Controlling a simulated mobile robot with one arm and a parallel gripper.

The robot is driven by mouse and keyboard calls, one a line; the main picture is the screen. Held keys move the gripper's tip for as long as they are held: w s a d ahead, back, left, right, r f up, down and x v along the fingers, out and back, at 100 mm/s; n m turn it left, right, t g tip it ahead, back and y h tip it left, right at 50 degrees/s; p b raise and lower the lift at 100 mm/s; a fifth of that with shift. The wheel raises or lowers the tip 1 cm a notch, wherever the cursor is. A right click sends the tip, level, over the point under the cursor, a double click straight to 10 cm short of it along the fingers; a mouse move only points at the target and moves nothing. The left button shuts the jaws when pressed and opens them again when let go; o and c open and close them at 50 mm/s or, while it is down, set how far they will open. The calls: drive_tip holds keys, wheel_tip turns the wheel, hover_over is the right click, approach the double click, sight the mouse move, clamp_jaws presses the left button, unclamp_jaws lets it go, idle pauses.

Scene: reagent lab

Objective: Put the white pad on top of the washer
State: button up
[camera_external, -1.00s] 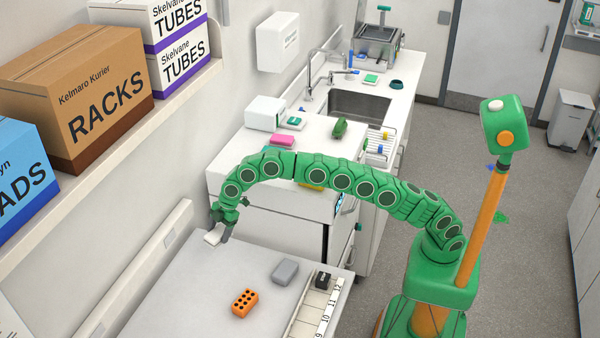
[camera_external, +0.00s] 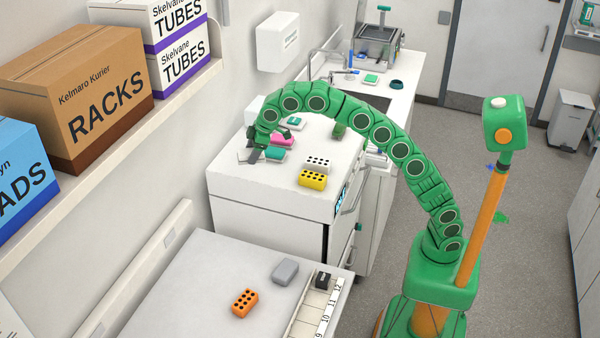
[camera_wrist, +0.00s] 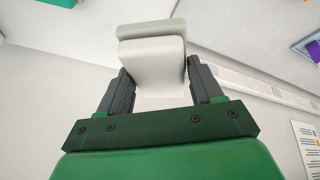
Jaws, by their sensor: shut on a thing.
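The washer (camera_external: 262,208) is the white machine with a flat white top and a small display on its right side. My gripper (camera_external: 251,157) is over the back left part of the washer's top. It is shut on the white pad (camera_external: 243,155), which shows pale between the dark fingers in the wrist view (camera_wrist: 158,75). The pad is at or just above the washer's top; I cannot tell whether it touches. My gripper (camera_wrist: 160,90) hides part of the pad in the external view.
A white block with black holes (camera_external: 317,163) and a yellow one (camera_external: 312,179) stand to the right. The front left of the top is clear.

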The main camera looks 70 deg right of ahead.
drive_tip(key=s+d+r+m+h, duration=0.1)
drive_tip(key=s+d+m, duration=0.2)
drive_tip(key=d, duration=0.5)
drive_tip(key=s+d+m+h, duration=0.1)
drive_tip(key=s+d+m, duration=0.2)
drive_tip(key=d, duration=0.6)
drive_tip(key=shift+s+r+m+h, duration=0.25)
drive_tip(key=shift+r+m+h, duration=0.15)
drive_tip(key=shift+a, duration=0.15)
drive_tip(key=w+a+f, duration=0.3)
drive_tip(key=w+a, duration=0.2)
drive_tip(key=a, duration=0.6)
drive_tip(key=shift+n, duration=0.3)
drive_tip(key=shift+s+a+f, duration=0.1)
drive_tip(key=shift+f, duration=1.65)
drive_tip(key=shift+a+f, duration=0.1)
drive_tip(key=shift+f, duration=1.65)
drive_tip(key=shift+f, duration=0.5)
drive_tip(key=o, duration=1.2)
